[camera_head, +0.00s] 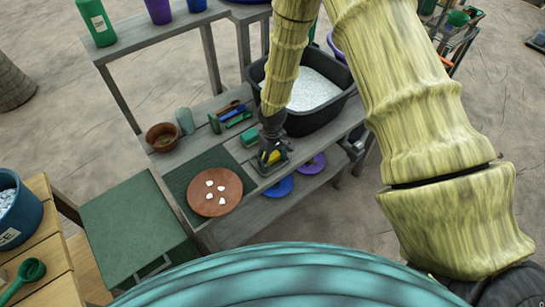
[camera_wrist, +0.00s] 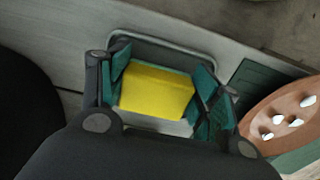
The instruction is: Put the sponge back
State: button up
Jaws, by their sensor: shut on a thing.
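The yellow sponge (camera_wrist: 157,92) is between the fingers of my gripper (camera_wrist: 160,88) in the wrist view, and my gripper is shut on it. In the head view the sponge (camera_head: 270,157) shows as a small yellow patch under my gripper (camera_head: 271,152). A shallow grey tray with a pale rim (camera_wrist: 170,42) lies around and below the sponge. I cannot tell whether the sponge touches the tray floor. The fingers hide the sponge's ends.
A round terracotta board (camera_head: 206,203) with several white pieces lies on a green mat (camera_head: 186,178) to the left. A black tub (camera_head: 340,113) of white material stands behind. A green block (camera_head: 249,139) and several tools (camera_head: 238,119) lie close by.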

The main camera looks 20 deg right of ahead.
aim_at(272, 157)
jog(key=shift+f, duration=0.1)
jog(key=o, duration=0.9)
jog(key=shift+r, duration=0.2)
jog(key=shift+r+b, duration=1.65)
jog(key=shift+r, duration=4.25)
jog(key=s+a+f+m+y, duration=0.2)
jog(key=s+f, duration=1.5)
jog(key=s, duration=0.1)
jog(key=shift+s+d+f+m+h, duration=0.4)
jog(key=shift+s+d+f, duration=0.45)
jog(key=shift+s, duration=1.95)
jog(key=shift+s+d+f+m+h, duration=0.35)
jog(key=shift+s+d+f, duration=0.55)
jog(key=shift+s, duration=1.9)
jog(key=shift+s+d+f+m+h, duration=0.35)
jog(key=shift+s+d+f, duration=0.5)
jog(key=shift+s, duration=1.95)
jog(key=shift+a, duration=0.15)
